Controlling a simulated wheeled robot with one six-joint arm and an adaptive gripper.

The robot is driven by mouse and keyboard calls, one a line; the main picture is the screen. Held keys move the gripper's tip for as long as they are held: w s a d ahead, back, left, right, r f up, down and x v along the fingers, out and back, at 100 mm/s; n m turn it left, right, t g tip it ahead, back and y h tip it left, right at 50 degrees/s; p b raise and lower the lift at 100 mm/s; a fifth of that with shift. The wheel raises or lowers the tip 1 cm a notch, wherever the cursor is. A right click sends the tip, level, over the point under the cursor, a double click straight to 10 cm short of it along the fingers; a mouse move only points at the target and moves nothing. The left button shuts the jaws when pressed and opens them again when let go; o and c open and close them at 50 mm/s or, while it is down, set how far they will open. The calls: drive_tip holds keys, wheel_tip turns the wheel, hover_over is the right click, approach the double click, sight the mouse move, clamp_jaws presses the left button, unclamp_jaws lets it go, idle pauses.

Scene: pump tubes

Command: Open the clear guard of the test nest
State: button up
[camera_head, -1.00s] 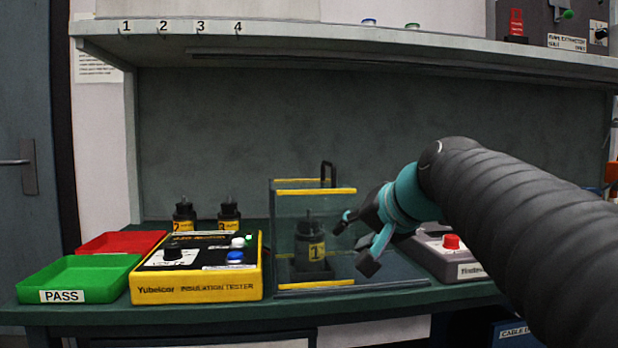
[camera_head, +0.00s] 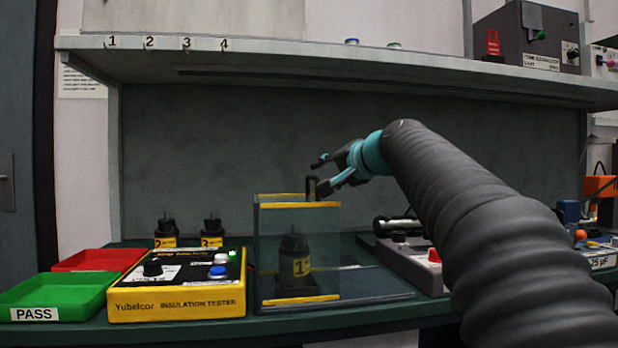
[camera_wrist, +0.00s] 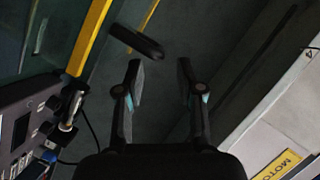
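The clear guard (camera_head: 330,225) is a see-through box with yellow edge strips. It stands down over the test nest, around a black pump unit (camera_head: 294,262) labelled 1. Its black handle (camera_head: 311,186) sticks up from the top; in the wrist view the handle (camera_wrist: 137,42) is a dark bar just beyond the fingertips, slightly left of centre. My gripper (camera_head: 321,174) is open and empty, close beside the handle at its height. In the wrist view the gripper (camera_wrist: 160,72) has its two fingers apart, with nothing between them. Whether a fingertip touches the handle, I cannot tell.
A yellow insulation tester (camera_head: 178,305) stands left of the guard, with green (camera_head: 60,292) and red (camera_head: 95,262) trays beyond. Two black units (camera_head: 166,232) stand behind it. A grey box with a red button (camera_head: 425,268) is at right. The shelf (camera_head: 330,75) overhangs above.

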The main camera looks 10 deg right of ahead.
sight(312, 178)
drive_tip(key=shift+p+x, duration=0.35)
drive_tip(key=shift+x, duration=2.8)
clamp_jaws()
